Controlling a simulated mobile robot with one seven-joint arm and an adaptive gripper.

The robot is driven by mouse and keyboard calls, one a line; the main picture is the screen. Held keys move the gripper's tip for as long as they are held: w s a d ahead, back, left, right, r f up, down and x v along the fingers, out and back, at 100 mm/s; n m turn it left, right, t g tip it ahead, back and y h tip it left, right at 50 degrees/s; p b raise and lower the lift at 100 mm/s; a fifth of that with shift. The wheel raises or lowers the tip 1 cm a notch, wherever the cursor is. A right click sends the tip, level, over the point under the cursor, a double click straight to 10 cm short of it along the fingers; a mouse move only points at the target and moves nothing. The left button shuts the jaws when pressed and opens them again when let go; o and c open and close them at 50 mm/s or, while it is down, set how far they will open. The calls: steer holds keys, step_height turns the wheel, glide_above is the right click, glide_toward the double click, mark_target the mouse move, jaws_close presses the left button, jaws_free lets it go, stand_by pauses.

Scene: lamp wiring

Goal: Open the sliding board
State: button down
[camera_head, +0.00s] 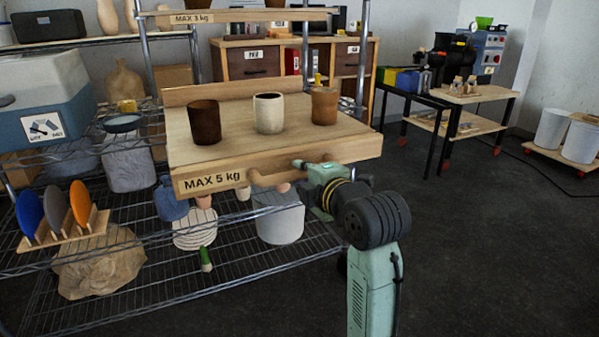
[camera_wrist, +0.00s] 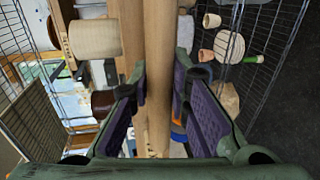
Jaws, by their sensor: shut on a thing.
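The sliding board (camera_head: 230,155) is a thick pale wooden shelf board marked "MAX 5 kg" on its front edge. It juts out from the wire rack toward me. A round wooden handle bar (camera_head: 262,178) runs along its front edge. My gripper (camera_head: 316,171) is at the right part of this handle, shut on it. In the wrist view, the purple-padded fingers (camera_wrist: 159,95) lie on both sides of the handle bar (camera_wrist: 158,50), with the board's edge (camera_wrist: 131,35) beside it. A dark brown cup (camera_head: 204,122), a cream cup (camera_head: 268,113) and a tan cup (camera_head: 324,105) stand upright on the board.
The wire rack's lower shelf (camera_head: 240,255) holds pots and a green-topped item (camera_head: 206,259). A plate holder (camera_head: 65,230) with colored discs is at the left. A blue-and-white cooler (camera_head: 45,110) stands at the upper left. The dark floor (camera_head: 480,230) at the right is clear.

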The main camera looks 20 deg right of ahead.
steer(key=c, duration=1.5)
jaws_free()
steer(key=v, duration=1.2)
